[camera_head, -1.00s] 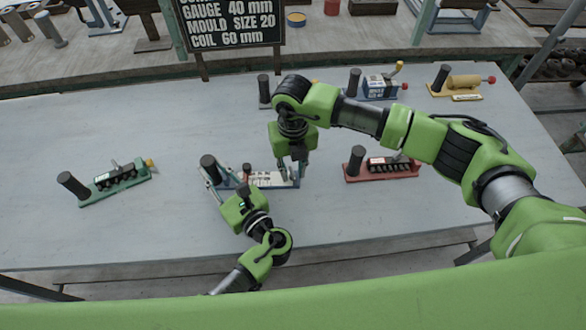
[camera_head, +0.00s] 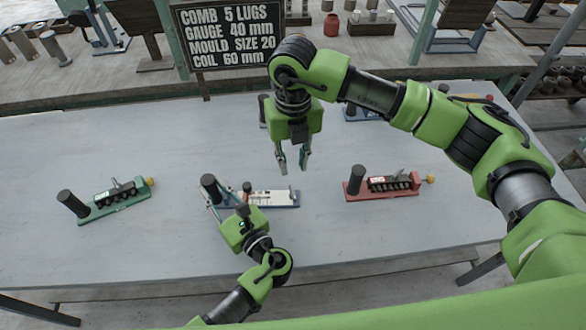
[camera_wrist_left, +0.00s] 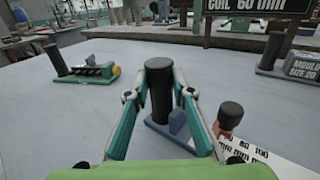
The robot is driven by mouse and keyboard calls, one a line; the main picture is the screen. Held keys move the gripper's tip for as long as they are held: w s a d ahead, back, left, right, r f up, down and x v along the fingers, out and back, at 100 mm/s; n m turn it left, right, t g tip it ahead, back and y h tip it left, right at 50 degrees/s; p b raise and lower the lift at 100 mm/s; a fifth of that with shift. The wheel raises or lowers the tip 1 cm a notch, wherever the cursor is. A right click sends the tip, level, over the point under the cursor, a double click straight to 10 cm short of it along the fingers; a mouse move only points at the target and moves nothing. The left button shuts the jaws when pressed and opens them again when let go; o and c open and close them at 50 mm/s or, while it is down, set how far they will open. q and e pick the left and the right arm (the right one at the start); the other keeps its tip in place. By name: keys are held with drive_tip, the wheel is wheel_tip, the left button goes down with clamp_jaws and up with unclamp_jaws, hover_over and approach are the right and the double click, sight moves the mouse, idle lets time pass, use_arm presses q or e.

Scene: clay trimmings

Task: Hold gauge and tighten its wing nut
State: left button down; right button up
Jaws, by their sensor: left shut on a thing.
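The gauge (camera_head: 275,201) lies on the table, with a blue base, a white scale strip and a black upright handle (camera_head: 209,186) at its left end. The scale also shows in the left wrist view (camera_wrist_left: 258,156). My left gripper (camera_head: 220,196) is shut on the handle, its fingers on both sides of it in the left wrist view. A small brown post with a dark cap (camera_wrist_left: 228,119) stands just right of the fingers. I cannot clearly make out the wing nut. My right gripper (camera_head: 292,168) is open and empty, above and behind the gauge's right part.
A green tool (camera_head: 112,200) lies at left, a red one (camera_head: 383,187) at right, and a blue one (camera_head: 362,115) behind, partly hidden by my right arm. A sign (camera_head: 228,32) stands at the back, reading gauge 40 mm. The table front is clear.

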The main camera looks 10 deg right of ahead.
idle(0.3)
use_arm(q)
drive_tip(key=c, duration=1.7)
unclamp_jaws()
drive_tip(key=shift+d, duration=0.1)
